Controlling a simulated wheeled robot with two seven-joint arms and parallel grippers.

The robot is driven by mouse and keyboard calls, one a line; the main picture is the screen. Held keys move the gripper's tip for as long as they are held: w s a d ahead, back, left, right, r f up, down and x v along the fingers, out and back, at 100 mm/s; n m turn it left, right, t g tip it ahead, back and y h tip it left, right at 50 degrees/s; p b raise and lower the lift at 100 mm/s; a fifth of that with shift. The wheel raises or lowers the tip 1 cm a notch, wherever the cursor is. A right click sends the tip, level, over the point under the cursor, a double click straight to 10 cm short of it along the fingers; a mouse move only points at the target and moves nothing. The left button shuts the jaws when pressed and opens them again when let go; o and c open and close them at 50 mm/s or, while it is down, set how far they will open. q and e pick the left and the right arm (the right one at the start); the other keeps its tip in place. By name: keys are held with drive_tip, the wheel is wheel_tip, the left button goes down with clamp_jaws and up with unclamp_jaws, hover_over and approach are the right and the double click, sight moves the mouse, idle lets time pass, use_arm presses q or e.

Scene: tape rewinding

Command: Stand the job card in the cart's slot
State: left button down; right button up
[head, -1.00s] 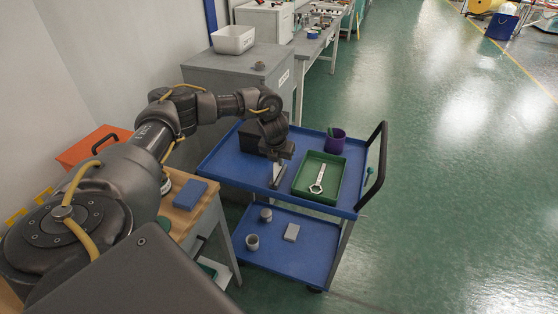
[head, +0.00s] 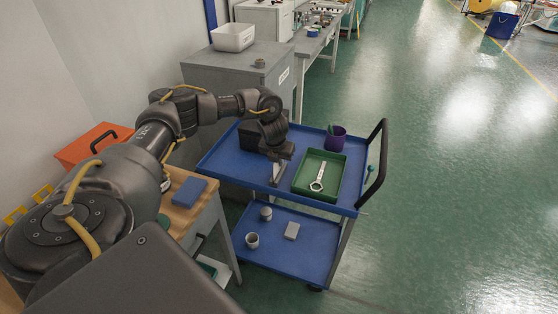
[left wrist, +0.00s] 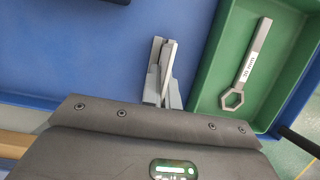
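My left gripper (head: 277,172) points down over the blue cart's (head: 225,160) top deck, left of the green tray. In the left wrist view its grey fingers (left wrist: 163,70) stand close together. A thin light strip shows between or beside them; I cannot tell whether it is the job card seen edge-on or part of a finger. No job card shows clearly anywhere else. I cannot make out the card slot; the arm and gripper cover part of the deck. My right gripper is not in view.
The green tray (head: 333,191) holds a ring-ended wrench (head: 320,178). A purple cup (head: 335,139) stands behind it, and a dark box (head: 247,135) is behind my gripper. The cart handle (head: 375,170) rises at the right. A blue block (head: 189,193) lies on the wooden bench.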

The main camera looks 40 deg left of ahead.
use_arm(q)
drive_tip(key=shift+f, duration=0.25)
idle(0.5)
drive_tip(key=c, duration=1.1)
unclamp_jaws()
drive_tip(key=shift+r, duration=0.1)
drive_tip(key=shift+r+p, duration=3.35)
drive_tip(key=shift+r, duration=0.6)
